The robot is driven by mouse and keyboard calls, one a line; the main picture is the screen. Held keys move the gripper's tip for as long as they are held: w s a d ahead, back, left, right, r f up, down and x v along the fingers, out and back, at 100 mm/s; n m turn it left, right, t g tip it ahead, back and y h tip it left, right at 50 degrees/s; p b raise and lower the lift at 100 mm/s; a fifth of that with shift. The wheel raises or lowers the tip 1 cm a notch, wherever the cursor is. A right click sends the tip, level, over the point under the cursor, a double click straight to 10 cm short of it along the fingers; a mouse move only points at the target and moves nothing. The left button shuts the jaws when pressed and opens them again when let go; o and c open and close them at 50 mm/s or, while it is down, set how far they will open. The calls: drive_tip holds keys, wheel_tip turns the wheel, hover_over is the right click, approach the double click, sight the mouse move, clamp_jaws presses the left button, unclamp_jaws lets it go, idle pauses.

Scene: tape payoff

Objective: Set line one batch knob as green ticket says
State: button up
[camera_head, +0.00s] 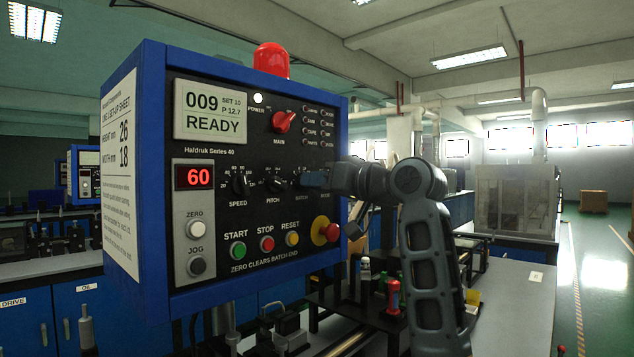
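The blue control box (155,75) fills the left and middle of the view. On its black front panel, the BATCH label shows at the right of the knob row. My gripper (314,179) is at that label, its dark blue tip up against or just in front of the panel. The batch knob is hidden behind the gripper, so its setting and any grip on it cannot be seen. The screen (212,111) reads 009, SET 10, P 12.7, READY. The red counter (194,177) reads 60. I see no green ticket.
The SPEED knob (240,184) and PITCH knob (275,184) sit left of my gripper. Below are START (238,250), STOP (267,243) and RESET (292,238) buttons and a red mushroom button (331,232). A set-up sheet (120,165) covers the box's left side.

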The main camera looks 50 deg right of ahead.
drive_tip(key=o, duration=0.4)
drive_tip(key=shift+s+d+b, duration=0.1)
drive_tip(key=shift+s+b, duration=0.5)
drive_tip(key=shift+s, duration=3.3)
